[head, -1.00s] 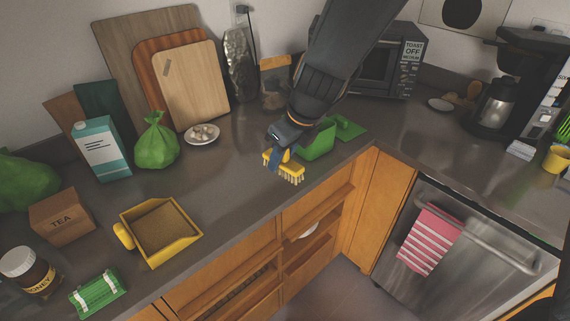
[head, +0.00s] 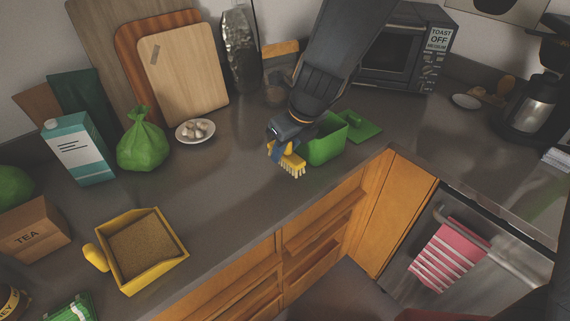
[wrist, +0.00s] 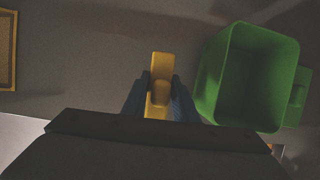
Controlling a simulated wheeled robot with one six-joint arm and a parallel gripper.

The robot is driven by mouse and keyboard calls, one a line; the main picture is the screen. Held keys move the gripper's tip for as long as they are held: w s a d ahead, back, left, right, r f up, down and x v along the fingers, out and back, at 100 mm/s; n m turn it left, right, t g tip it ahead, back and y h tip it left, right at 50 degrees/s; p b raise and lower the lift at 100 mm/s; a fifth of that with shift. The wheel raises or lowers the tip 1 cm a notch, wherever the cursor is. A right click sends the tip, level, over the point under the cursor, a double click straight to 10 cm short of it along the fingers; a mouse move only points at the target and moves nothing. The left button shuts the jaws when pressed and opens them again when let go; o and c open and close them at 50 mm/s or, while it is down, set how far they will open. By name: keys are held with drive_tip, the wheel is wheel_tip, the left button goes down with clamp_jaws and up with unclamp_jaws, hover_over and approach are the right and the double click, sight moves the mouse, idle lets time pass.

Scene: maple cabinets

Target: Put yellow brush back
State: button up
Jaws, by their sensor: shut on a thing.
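The yellow brush (head: 290,161) with pale bristles is held above the counter near its front edge. My gripper (head: 277,150) is shut on it. In the wrist view the brush (wrist: 160,80) shows between the two fingers of my gripper (wrist: 160,100). Its bristles are hidden there. A green open container (head: 325,148) stands just right of the brush and looks empty in the wrist view (wrist: 248,80). A yellow dustpan-like tray (head: 178,262) with a brown inside lies on the counter to the left. Its edge shows at the left of the wrist view (wrist: 8,50).
A green lid-like piece (head: 361,127) lies behind the green container. A plate with garlic (head: 195,131), a green bag (head: 142,142), a carton (head: 79,152) and a tea box (head: 34,232) stand to the left. The counter (head: 225,200) between the tray and brush is clear.

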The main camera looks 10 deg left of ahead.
sight(284, 162)
drive_tip(key=shift+f+b, duration=1.15)
drive_tip(key=shift+f, duration=0.8)
drive_tip(key=shift+f, duration=0.1)
drive_tip(key=o, duration=1.1)
drive_tip(key=p+v, duration=0.4)
drive_tip(key=v, duration=0.8)
drive_tip(key=s+d+f+n+h, duration=0.1)
drive_tip(key=s+d+n, duration=0.2)
drive_tip(key=d+n, duration=0.9)
drive_tip(key=s+d+n+h, duration=0.2)
drive_tip(key=s+d+n, duration=0.2)
drive_tip(key=d+n, duration=0.9)
drive_tip(key=shift+d+f+n+g, duration=0.2)
drive_tip(key=shift+f+n+g, duration=0.2)
drive_tip(key=shift+n, duration=0.1)
